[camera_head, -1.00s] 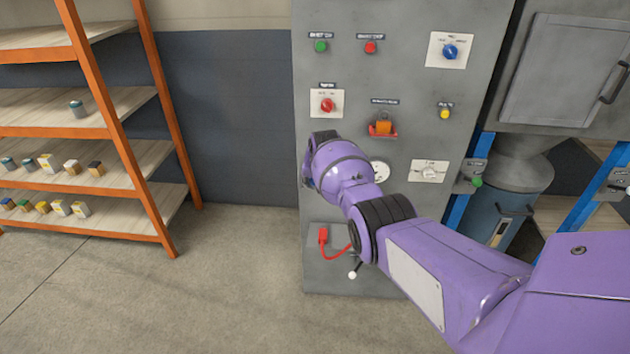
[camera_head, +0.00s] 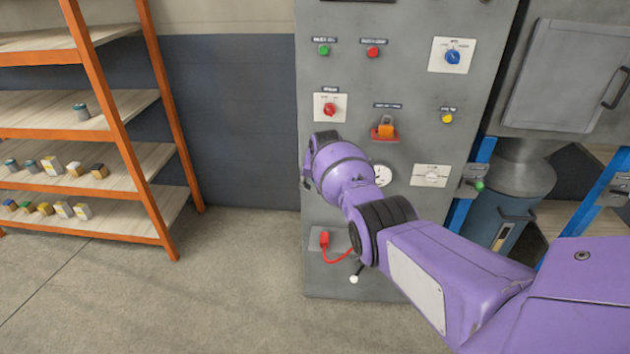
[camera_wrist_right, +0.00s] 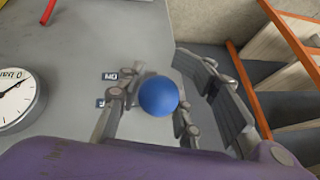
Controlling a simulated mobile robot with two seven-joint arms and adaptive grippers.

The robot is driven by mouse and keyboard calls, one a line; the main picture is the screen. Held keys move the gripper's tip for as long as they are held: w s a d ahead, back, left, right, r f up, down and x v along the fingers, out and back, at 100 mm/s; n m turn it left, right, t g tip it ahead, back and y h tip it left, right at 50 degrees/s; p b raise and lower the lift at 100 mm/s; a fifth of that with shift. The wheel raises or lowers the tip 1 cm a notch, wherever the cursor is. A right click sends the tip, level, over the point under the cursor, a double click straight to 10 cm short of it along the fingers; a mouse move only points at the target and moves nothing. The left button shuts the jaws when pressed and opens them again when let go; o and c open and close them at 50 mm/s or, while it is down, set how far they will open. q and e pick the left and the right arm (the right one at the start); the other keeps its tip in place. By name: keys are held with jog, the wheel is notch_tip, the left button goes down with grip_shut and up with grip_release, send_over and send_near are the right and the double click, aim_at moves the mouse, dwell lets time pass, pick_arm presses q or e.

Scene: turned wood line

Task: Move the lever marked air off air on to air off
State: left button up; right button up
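A blue ball knob (camera_wrist_right: 158,96) shows in the right wrist view, beside the grey panel. Small dark labels on the panel next to it are too blurred to read fully; one seems to say ON. My right gripper (camera_wrist_right: 160,92) has a finger on either side of the ball. The fingers stand apart, and I cannot tell whether either touches it. The lever's shaft is hidden. My left gripper is not in view.
A shelf rack (camera_head: 124,128) stands left, with clear floor between.

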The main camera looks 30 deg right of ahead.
jog(key=shift+s+d, duration=0.1)
jog(key=shift+s, duration=0.05)
jog(key=v, duration=1.2)
dwell(0.3)
